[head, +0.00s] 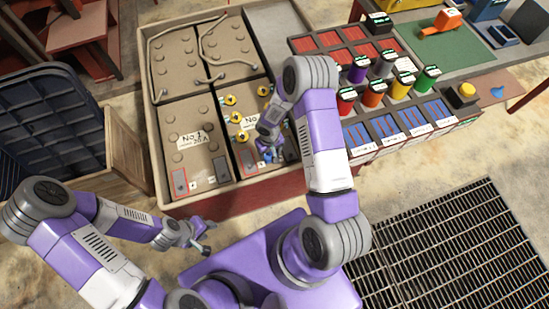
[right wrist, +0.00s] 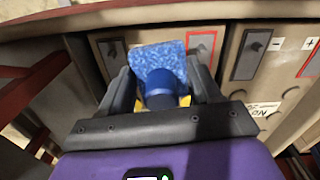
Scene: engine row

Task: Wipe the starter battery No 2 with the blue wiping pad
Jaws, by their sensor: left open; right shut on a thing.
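Starter battery No 2 (head: 244,153) is the tan block right of battery No 1 (head: 187,150) in the tray. It has yellow caps and a white label, partly hidden by my right arm. My right gripper (head: 268,152) is over its near right part. In the right wrist view, the right gripper (right wrist: 160,92) is shut on the blue wiping pad (right wrist: 158,62) by its blue handle. The pad's fuzzy face is in front of tan battery surfaces; I cannot tell whether it touches. My left gripper (head: 203,238) is open and empty, low in front of the tray.
The red-brown tray (head: 230,199) also holds cabled tan batteries (head: 178,60) at the back. Right of it stands a rack (head: 380,145) with several coloured cans. A dark blue crate (head: 45,130) stands left. A floor grate (head: 450,250) lies at lower right.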

